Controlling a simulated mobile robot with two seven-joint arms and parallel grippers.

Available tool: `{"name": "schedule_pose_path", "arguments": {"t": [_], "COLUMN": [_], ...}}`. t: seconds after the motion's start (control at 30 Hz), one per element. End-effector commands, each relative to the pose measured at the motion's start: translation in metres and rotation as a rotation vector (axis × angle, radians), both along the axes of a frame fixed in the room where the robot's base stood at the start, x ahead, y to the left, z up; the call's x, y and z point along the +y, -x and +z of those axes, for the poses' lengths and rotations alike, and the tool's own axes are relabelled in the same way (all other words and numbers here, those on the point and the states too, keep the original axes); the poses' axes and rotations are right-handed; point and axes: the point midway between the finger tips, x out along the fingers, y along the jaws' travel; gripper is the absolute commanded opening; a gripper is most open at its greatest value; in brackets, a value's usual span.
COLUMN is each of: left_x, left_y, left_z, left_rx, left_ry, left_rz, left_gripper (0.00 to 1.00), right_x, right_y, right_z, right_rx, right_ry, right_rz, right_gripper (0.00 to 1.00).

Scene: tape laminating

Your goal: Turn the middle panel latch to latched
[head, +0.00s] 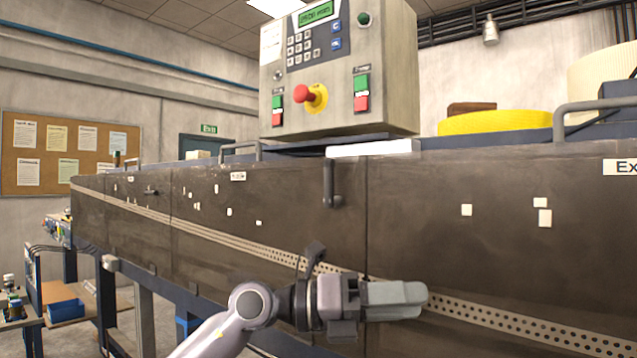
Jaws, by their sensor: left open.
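The middle panel (270,210) is a dark brown, scuffed cover on the long machine, between two vertical seams. Its latch (329,184) is a dark grey handle near the panel's upper right edge, with its bar hanging straight down. My left gripper (410,298) is below and to the right of the latch, in front of the perforated strip, with its fingers pointing right. It is open and holds nothing I can see; the gap between its fingers is hard to make out from this side. It is apart from the latch. My right gripper is out of view.
A control box (340,70) with a red emergency button (303,93) stands above the panel. Another small latch (150,191) lies sideways on the left panel. A grey rail handle (585,105) and a yellow roll (495,122) are at the upper right. Space before the panels looks clear.

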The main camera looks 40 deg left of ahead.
Motion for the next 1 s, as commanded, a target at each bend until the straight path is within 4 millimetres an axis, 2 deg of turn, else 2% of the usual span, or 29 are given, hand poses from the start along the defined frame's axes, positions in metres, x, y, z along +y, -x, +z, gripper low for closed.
{"name": "schedule_pose_path", "arguments": {"t": [0.03,0.2,0.3,0.4,0.53,0.63,1.0], "left_x": [0.014,0.071,0.104,0.13,0.148,0.152,0.147], "left_y": [0.005,0.024,0.042,0.059,0.073,0.07,0.016], "left_z": [0.022,0.085,0.118,0.142,0.159,0.164,0.164], "left_rx": [-0.065,-0.197,-0.241,-0.265,-0.278,-0.277,-0.278], "left_ry": [-0.122,-0.444,-0.557,-0.621,-0.656,-0.663,-0.659], "left_rz": [0.062,0.336,0.502,0.632,0.729,0.751,0.749], "left_gripper": [0.42,0.42,0.42,0.42,0.42,0.42,0.42], "right_x": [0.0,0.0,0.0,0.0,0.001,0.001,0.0], "right_y": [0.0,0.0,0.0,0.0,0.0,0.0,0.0], "right_z": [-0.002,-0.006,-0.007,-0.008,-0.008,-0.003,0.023], "right_rx": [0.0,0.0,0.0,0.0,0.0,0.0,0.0], "right_ry": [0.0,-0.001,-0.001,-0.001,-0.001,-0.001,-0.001], "right_rz": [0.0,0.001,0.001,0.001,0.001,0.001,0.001], "right_gripper": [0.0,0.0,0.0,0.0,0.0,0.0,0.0]}}
